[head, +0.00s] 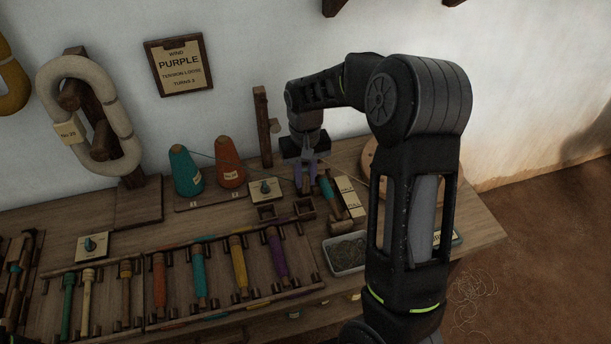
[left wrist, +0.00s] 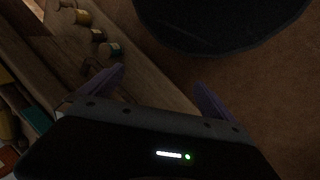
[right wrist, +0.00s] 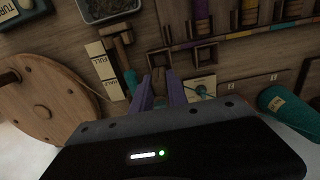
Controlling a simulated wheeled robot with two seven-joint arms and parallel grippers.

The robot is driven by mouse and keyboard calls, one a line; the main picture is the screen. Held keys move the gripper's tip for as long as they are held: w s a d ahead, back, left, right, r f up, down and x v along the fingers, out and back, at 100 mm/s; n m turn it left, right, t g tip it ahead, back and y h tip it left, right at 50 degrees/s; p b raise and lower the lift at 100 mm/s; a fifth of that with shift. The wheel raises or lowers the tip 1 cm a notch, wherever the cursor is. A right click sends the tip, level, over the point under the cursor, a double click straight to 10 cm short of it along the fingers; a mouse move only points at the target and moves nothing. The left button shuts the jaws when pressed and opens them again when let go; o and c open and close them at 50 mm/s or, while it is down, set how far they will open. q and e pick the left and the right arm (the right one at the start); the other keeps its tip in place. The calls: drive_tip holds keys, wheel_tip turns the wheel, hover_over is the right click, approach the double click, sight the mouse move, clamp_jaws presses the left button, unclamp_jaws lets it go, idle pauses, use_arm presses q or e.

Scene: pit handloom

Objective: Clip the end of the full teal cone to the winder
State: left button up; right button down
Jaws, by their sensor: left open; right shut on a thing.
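A teal cone (head: 186,170) stands upright at the back left of the bench, beside an orange cone (head: 229,165). A thin thread runs from its top toward the orange cone. Part of the teal cone shows in the right wrist view (right wrist: 288,108). The winder has a round wooden wheel (right wrist: 45,98) and a teal bobbin (head: 325,187). My right gripper (head: 305,180) is right of the cones, left of the bobbin. In the right wrist view its fingers close on a small brown piece (right wrist: 159,82); any thread there is unclear. My left gripper (left wrist: 155,92) is open and empty.
A labelled FULL/HALF card (head: 351,197) lies beside the bobbin, with a tray of thread scraps (head: 346,254) in front. A wooden post (head: 263,127) stands behind. A rack of colored bobbins (head: 199,276) fills the front. My right arm hides the bench's right part.

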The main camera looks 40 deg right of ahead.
sight(305, 191)
drive_tip(key=shift+f+b, duration=2.1)
drive_tip(key=shift+f, duration=0.65)
drive_tip(key=shift+f+b, duration=0.8)
drive_tip(key=shift+f, duration=0.65)
drive_tip(key=c, duration=0.9)
unclamp_jaws()
wheel_tip(305, 191, up, 8)
drive_tip(key=p, duration=0.6)
